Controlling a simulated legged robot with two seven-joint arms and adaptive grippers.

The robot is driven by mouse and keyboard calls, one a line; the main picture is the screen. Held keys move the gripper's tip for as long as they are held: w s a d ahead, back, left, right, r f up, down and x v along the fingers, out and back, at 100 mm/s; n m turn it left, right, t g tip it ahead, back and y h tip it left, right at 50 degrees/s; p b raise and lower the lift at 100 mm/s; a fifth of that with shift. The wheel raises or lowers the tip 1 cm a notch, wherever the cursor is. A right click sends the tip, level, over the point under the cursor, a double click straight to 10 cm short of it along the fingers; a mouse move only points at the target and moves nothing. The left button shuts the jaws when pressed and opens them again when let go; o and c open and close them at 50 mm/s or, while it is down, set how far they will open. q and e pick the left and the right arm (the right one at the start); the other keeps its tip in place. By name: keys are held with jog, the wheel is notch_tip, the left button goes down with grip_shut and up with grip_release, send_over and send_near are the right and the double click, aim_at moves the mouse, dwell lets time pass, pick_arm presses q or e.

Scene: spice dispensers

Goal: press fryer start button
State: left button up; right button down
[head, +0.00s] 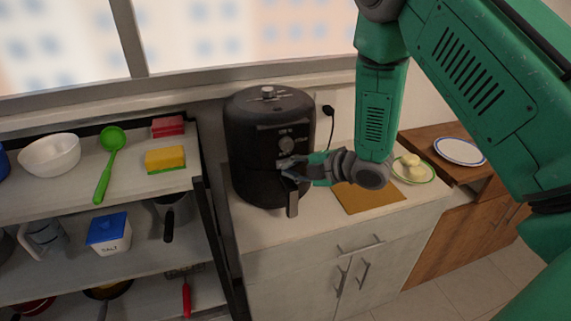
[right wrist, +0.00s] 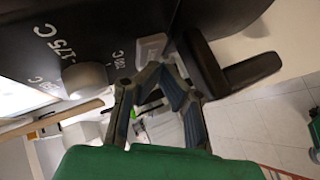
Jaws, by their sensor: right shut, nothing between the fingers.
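The black air fryer (head: 258,140) stands upright on the white counter, with a round dial (head: 286,145) on its front. The fryer front fills the top of the right wrist view (right wrist: 120,22), where the dial (right wrist: 85,80) is at the left. A light grey rectangular button (right wrist: 151,46) sits between the dial and the black basket handle (right wrist: 228,68). My right gripper (head: 284,169) is shut and empty at the fryer front, below the dial and above the handle. In the right wrist view its fingertips (right wrist: 160,66) are very near the button; contact cannot be told. My left gripper is not in view.
A wooden board (head: 368,196) lies right of the fryer, beside a green-rimmed plate (head: 424,177) with yellow food. A shelf unit at left holds a white bowl (head: 50,155), a green spoon (head: 108,160) and a sponge (head: 165,158). Counter front edge is clear.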

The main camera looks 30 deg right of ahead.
jog(key=shift+w+d, duration=0.1)
jog(key=shift+w, duration=0.2)
dwell(0.4)
jog(key=shift+s, duration=0.8)
jog(key=shift+s+a, duration=0.25)
jog(key=shift+s, duration=0.55)
jog(key=shift+s+a, duration=0.2)
jog(key=shift+s, duration=0.65)
jog(key=shift+s+a, duration=0.25)
jog(key=shift+s, duration=0.55)
